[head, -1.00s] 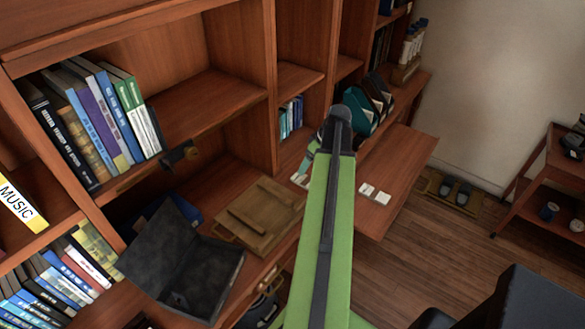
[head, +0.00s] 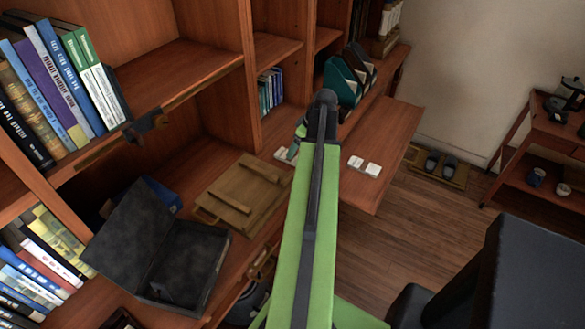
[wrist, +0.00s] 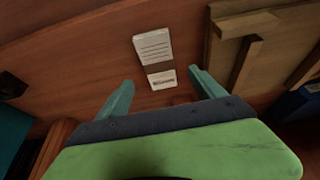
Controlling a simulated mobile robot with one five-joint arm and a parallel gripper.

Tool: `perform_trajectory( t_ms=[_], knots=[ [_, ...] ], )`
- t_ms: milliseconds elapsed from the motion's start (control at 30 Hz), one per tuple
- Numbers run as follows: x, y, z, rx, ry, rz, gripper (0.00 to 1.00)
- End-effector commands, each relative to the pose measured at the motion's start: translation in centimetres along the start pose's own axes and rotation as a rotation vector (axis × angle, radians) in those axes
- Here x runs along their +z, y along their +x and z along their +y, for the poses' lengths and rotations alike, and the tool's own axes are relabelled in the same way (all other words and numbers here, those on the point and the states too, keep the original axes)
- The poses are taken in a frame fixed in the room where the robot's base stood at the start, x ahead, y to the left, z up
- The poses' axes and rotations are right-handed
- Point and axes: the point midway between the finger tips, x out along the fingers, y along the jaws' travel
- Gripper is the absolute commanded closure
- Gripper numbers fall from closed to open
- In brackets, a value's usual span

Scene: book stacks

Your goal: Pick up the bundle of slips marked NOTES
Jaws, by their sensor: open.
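In the wrist view a bundle of white slips (wrist: 153,45) with a brown band lies flat on the wooden surface. Its print is too small to read. My gripper (wrist: 161,76) is open, its two teal fingers apart, with the near end of the bundle between or just beyond the fingertips. Contact cannot be told. In the head view white slips (head: 282,154) show beside my gripper (head: 294,148), which is largely hidden behind my green arm. Two more white bundles (head: 355,162) (head: 373,169) lie to the right on the desk.
A wooden board with battens (head: 238,196) lies left of the arm, beside an open dark box (head: 185,262). Teal and dark file holders (head: 343,82) stand behind the gripper. Bookshelves fill the left. The desk (head: 395,140) right of the two bundles is bare.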

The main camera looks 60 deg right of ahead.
Motion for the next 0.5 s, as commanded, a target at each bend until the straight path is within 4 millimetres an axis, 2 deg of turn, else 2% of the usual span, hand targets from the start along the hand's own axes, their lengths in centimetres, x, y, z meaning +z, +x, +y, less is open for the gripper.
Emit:
perform_trajectory(
  t_ms=[33,167,267,500],
  knots=[
    [0.1,1.0,0.0,0.0,-0.001,0.0,0.22],
    [0.0,0.8,0.0,0.0,0.0,0.0,0.22],
    [0.1,1.5,0.1,0.001,0.0,0.0,0.22],
    [0.8,5.6,0.2,0.001,0.0,0.0,0.22]
  ],
)
